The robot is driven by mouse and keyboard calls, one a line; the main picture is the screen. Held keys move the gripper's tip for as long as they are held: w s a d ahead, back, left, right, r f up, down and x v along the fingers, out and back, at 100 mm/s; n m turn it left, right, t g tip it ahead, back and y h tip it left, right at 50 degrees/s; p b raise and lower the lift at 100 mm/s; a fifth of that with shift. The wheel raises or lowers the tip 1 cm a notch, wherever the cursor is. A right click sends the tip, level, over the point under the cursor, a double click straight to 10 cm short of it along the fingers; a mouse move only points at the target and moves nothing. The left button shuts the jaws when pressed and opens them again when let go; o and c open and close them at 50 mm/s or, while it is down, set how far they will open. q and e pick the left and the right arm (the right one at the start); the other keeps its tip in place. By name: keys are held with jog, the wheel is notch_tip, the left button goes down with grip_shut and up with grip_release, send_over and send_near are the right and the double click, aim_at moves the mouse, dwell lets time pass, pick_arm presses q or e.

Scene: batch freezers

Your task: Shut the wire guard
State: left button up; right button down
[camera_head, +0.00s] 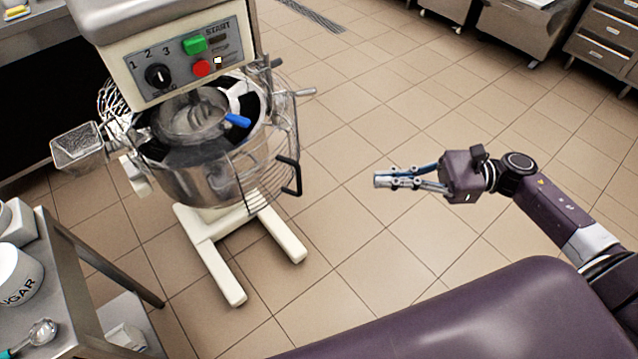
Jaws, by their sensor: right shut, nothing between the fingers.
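A floor mixer with a cream control head (180,55) and a steel bowl (190,185) stands at the left. The wire guard (262,165) shows at the bowl's right side, its curved bars reaching out past the rim, with a black handle (293,177) at its outer edge. The bowl's front is not covered by bars. My right gripper (380,180) is shut and empty, pointing left over open floor. A clear gap lies between its fingertips and the black handle. My left gripper is not in view.
A steel chute (80,148) sticks out at the mixer's left. A metal cart (75,275) with a sugar tub (18,275) and a scoop (38,335) stands at lower left. Steel cabinets (605,45) line the upper right. The tiled floor between mixer and gripper is clear.

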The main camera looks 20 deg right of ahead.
jog(key=p+x, duration=0.5)
jog(key=x, duration=0.8)
jog(key=shift+w+a, duration=0.2)
jog(key=shift+w, duration=0.05)
